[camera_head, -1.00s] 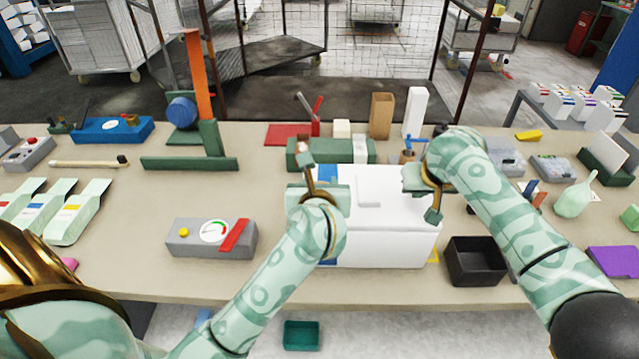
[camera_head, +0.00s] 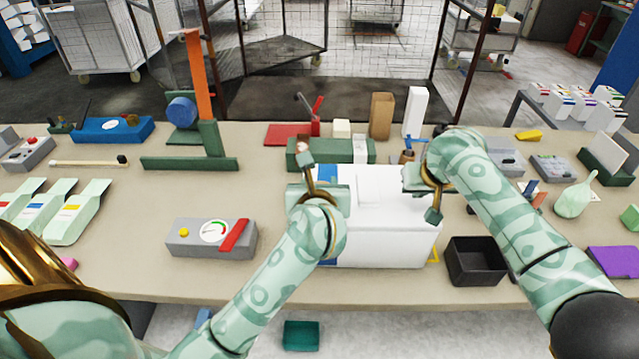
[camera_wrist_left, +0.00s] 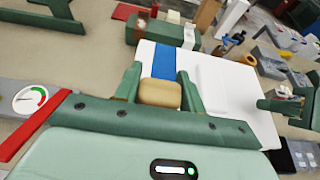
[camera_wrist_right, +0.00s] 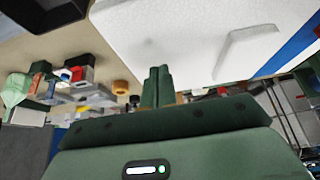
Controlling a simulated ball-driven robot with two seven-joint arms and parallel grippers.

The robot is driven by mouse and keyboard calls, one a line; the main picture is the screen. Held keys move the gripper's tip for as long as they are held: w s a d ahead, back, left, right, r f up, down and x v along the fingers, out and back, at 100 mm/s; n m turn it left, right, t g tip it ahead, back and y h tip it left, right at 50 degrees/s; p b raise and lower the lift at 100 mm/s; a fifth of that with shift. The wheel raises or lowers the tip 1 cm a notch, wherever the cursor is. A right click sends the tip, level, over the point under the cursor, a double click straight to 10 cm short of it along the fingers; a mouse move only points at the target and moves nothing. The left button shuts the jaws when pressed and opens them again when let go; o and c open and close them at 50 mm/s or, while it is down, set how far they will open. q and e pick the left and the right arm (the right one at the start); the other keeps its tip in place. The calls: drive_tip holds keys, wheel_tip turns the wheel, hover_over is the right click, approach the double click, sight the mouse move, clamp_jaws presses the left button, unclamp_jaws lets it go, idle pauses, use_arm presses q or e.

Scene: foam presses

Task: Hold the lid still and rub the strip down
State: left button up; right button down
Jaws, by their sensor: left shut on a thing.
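A white foam box with its white lid (camera_head: 395,205) stands at the table's front middle. A blue strip (camera_head: 327,174) lies along the lid's left side, partly hidden by my left arm; it also shows in the left wrist view (camera_wrist_left: 164,62). My left gripper (camera_head: 316,190) is shut on a tan block (camera_wrist_left: 160,93), over the strip's line; I cannot tell whether the block touches it. My right gripper (camera_head: 418,182) is at the lid's right side. Its fingers (camera_wrist_right: 157,86) are together with nothing seen between them, against or just beside the lid's edge.
A grey gauge box (camera_head: 212,238) stands left of the foam box, and a black open bin (camera_head: 475,262) right of it. A green dispenser (camera_head: 300,155) lies behind the lid. The table is clear between the gauge box and the pale green pouches (camera_head: 78,212).

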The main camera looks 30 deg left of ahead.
drive_tip(key=shift+f, duration=0.45)
drive_tip(key=shift+s+d+f, duration=0.1)
drive_tip(key=shift+s+f, duration=0.05)
drive_tip(key=shift+f, duration=0.2)
idle(2.2)
use_arm(q)
drive_tip(key=shift+o, duration=0.6)
drive_tip(key=shift+s, duration=0.15)
drive_tip(key=shift+s+d, duration=0.4)
drive_tip(key=shift+s, duration=0.25)
drive_tip(key=shift+s+d, duration=0.4)
drive_tip(key=shift+s, duration=0.2)
drive_tip(key=shift+f, duration=1.3)
